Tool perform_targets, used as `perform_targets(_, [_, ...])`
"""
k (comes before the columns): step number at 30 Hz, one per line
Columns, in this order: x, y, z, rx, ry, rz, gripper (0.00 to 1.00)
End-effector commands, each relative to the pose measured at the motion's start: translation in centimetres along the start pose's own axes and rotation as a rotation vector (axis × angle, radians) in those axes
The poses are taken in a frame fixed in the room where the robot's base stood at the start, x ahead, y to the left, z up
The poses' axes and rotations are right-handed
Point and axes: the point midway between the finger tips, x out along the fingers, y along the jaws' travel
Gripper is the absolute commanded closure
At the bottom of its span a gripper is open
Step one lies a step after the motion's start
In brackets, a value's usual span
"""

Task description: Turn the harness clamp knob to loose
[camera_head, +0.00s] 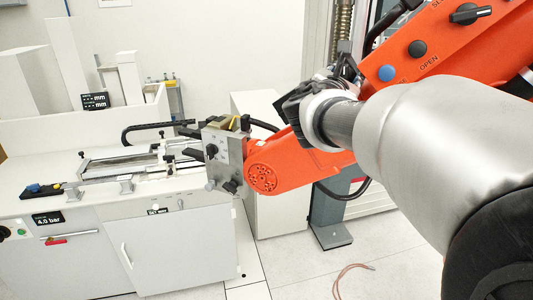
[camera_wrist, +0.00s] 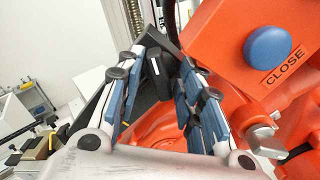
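My gripper (camera_head: 308,100) is at the orange machine housing (camera_head: 450,45), at the right of the head view. In the wrist view my gripper (camera_wrist: 160,80) has its two blue-padded fingers spread apart. A small black part with a white mark (camera_wrist: 156,68) shows in the gap near the fingertips. It looks like a knob, but I cannot tell whether it is the harness clamp knob or whether a finger touches it. In the head view my gripper and wrist cover this spot. A black knob with a pale pointer line (camera_head: 470,14) is on the housing at the upper right.
A blue button (camera_head: 387,72) and a black button (camera_head: 417,48) are on the housing. The blue button (camera_wrist: 268,48), by the word CLOSE, and a metal fitting (camera_wrist: 264,141) lie right of my fingers. A metal grip block (camera_head: 222,152) and white bench (camera_head: 100,215) stand left.

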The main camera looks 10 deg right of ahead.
Motion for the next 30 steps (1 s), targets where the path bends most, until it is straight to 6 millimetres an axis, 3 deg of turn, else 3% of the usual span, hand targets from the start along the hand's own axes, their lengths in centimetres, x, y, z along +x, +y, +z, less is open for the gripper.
perform_targets(15, [0.0,0.1,0.2,0.659,0.001,0.0,0.67])
perform_targets(30, [-10.2,0.2,0.0,0.666,0.003,0.007,0.67])
